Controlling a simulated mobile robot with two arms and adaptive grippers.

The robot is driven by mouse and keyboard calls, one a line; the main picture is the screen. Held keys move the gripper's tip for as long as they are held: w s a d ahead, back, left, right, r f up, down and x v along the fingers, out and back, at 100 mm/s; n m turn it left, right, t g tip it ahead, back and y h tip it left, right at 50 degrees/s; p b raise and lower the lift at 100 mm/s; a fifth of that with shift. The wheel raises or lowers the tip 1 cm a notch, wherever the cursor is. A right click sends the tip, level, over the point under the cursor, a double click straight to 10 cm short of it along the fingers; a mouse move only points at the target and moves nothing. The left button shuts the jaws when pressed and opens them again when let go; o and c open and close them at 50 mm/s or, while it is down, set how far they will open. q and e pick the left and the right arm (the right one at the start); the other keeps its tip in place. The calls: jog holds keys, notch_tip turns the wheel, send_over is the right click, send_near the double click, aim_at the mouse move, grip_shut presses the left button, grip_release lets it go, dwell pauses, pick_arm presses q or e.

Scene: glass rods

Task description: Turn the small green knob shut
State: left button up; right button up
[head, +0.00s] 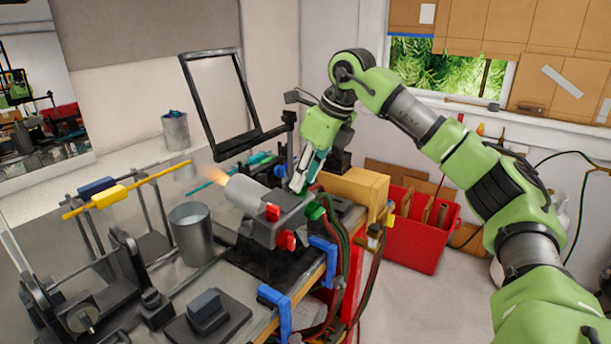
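The small green knob (315,210) sits on the right side of the grey torch burner (245,193), just above the hoses. The burner stands at the bench's right edge, and an orange flame comes from its left end. My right gripper (300,182) points down just above and left of the green knob, close to the burner's back. I cannot tell whether it touches the knob, or whether its fingers are open or shut. Two red knobs (272,212) (286,240) are on the burner's near side. My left gripper is out of view.
Red and green hoses (341,245) hang down beside the bench. Blue clamps (275,303) grip its edge. A metal cup (190,234) and a rod stand with a yellow block (109,196) are to the left. A black-framed screen (222,103) rises behind. A red crate (421,231) sits at right.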

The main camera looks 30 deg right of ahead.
jog(key=shift+o, duration=0.3)
jog(key=shift+r, duration=0.15)
jog(key=v, duration=1.1)
jog(key=shift+s+r, duration=0.2)
jog(key=shift+r, duration=0.1)
jog(key=shift+f, duration=0.1)
